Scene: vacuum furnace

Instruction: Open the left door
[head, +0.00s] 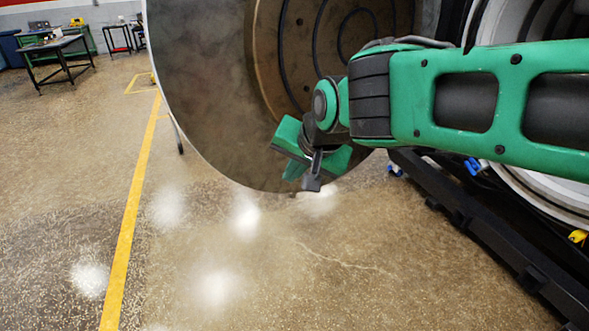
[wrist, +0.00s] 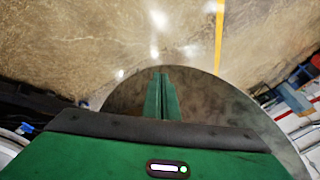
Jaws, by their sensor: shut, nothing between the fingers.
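The left door (head: 210,90) is a large round grey metal disc at the top centre of the head view. A raised brown round plate (head: 268,60) with dark curved lines is on the face toward me. The door stands swung out from the furnace body (head: 550,195) at right. My gripper (head: 312,165) is in front of the door's lower part in the head view; whether it touches the door cannot be told. In the wrist view its green fingers (wrist: 160,88) are closed together with nothing between them, over the door's grey face (wrist: 215,103). No handle shows clearly.
A dark rail (head: 490,235) runs along the furnace's base at right. A yellow line (head: 130,220) marks the floor (head: 260,260), which is open below and left of the door. A dark-topped table (head: 55,45) stands far back at left.

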